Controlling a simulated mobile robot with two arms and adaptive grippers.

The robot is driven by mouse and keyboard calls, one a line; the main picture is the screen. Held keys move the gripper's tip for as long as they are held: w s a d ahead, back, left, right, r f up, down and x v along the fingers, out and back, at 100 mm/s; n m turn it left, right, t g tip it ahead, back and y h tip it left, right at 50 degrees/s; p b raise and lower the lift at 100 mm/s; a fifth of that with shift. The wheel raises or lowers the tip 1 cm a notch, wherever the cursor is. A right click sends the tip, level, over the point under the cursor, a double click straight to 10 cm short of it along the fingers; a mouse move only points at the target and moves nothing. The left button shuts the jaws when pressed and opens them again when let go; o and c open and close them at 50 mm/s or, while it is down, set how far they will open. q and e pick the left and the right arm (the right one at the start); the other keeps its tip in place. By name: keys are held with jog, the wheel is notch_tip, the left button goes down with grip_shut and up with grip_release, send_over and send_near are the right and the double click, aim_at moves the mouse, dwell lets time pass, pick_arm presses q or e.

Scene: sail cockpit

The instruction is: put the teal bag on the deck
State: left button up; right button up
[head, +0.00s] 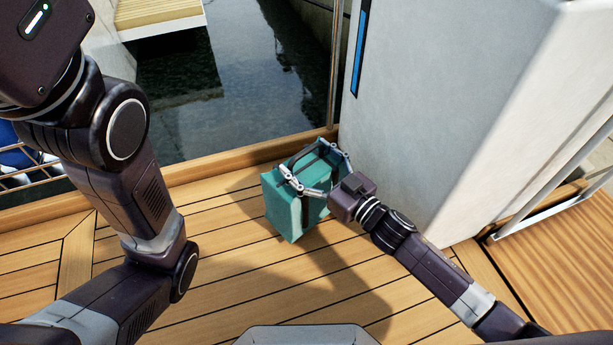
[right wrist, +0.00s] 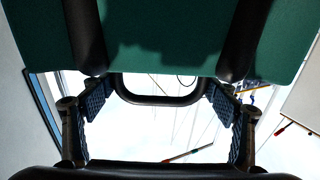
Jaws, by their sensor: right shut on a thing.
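The teal bag (head: 284,214) is a boxy bag with dark straps, near the deck's far edge beside a white wall. My right gripper (head: 311,164) is shut on the bag, with its fingers at the bag's top and side. In the right wrist view the bag's teal face (right wrist: 160,35) fills the top, and a black handle loop (right wrist: 160,98) lies between the two fingers. The bag is close above or on the wooden deck (head: 215,265); I cannot tell if its bottom touches. My left arm shows at the left, but its gripper is out of frame.
A white wall block (head: 450,110) stands just right of the bag. A raised wooden edge (head: 235,158) runs behind it, with water (head: 240,90) beyond. A thin metal post (head: 335,60) stands at the back. Planks in front and left are clear.

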aim_at(306, 171)
jog(key=shift+f+b, duration=1.65)
jog(key=shift+f, duration=0.5)
jog(key=o, duration=2.1)
jog(key=shift+f, duration=0.15)
jog(key=shift+c, duration=0.2)
